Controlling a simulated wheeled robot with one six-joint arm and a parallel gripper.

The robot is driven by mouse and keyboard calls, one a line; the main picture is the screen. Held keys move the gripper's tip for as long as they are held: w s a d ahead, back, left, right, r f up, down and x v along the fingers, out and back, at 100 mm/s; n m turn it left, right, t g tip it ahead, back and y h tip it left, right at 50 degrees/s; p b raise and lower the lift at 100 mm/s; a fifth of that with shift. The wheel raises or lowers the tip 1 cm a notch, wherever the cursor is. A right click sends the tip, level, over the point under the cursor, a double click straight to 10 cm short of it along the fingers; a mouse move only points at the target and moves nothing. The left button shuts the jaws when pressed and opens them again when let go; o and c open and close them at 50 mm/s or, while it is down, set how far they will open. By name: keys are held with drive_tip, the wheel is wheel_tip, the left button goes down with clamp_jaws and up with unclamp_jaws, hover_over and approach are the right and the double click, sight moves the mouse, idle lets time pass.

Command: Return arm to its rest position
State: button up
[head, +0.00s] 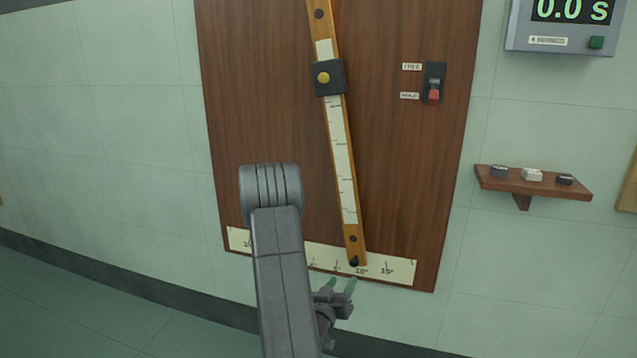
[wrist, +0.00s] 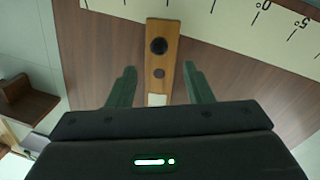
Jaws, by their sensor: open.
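My gripper (head: 338,291) is low in the head view, in front of the lower edge of the wooden board, partly hidden by my arm. It is open and empty. In the wrist view its two green fingers (wrist: 157,88) stand apart, with the lower end of the wooden pendulum bar (wrist: 161,50) showing between them. I cannot tell whether the fingers touch the bar. In the head view the bar (head: 350,215) hangs tilted, its lower tip near the 10° mark of the angle scale (head: 400,270). A dark sliding block (head: 330,78) with a brass knob sits on its upper part.
The wooden board (head: 260,90) stands on a tiled wall. A switch with a red lever (head: 433,92) is on its right side. A timer (head: 560,28) reading 0.0 s is at upper right. A small shelf (head: 520,190) carries three small pieces. The floor at left is clear.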

sight(351, 264)
drive_tip(key=b+x, duration=0.1)
drive_tip(key=x, duration=0.7)
drive_tip(key=shift+w+d, duration=0.15)
drive_tip(key=shift+w, duration=0.25)
drive_tip(key=shift+a, duration=0.3)
